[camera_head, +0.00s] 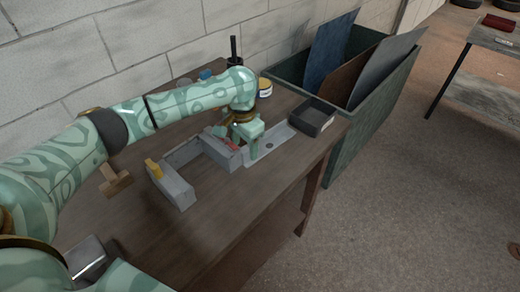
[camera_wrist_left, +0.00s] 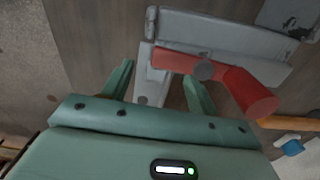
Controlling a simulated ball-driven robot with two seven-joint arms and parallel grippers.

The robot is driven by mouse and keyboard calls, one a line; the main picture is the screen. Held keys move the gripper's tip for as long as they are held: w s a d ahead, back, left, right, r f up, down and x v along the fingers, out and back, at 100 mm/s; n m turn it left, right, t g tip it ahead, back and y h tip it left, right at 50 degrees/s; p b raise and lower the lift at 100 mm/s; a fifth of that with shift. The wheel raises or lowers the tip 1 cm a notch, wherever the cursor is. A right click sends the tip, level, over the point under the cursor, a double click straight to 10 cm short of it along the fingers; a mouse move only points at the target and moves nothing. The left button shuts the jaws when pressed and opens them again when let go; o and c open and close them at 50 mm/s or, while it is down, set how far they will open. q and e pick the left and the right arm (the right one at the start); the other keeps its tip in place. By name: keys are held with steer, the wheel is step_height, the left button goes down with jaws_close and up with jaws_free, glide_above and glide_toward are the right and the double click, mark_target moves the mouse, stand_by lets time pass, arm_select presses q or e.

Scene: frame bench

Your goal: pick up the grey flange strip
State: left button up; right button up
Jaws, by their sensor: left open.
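The grey flange strip (camera_head: 269,147) lies flat on the wooden bench, a pale flat plate with a dark round hole. In the left wrist view the strip (camera_wrist_left: 151,82) runs between my fingers, its far end going under or against a grey bar. My left gripper (camera_head: 243,146) points down over the near-left part of the strip. In the left wrist view my left gripper (camera_wrist_left: 158,72) is open, one finger on each side of the strip. I cannot tell how far the fingertips are above the bench. My right gripper is not in view.
Grey frame bars (camera_head: 172,187) with a yellow piece (camera_head: 154,168) lie left of the gripper. A dark tray (camera_head: 311,117) stands at right, a wooden T-shaped piece (camera_head: 116,184) at left. The bench front is clear.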

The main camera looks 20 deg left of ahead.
arm_select(q)
steer(key=shift+f, duration=0.75)
steer(key=shift+r, duration=0.15)
jaws_close()
steer(key=shift+r, duration=0.1)
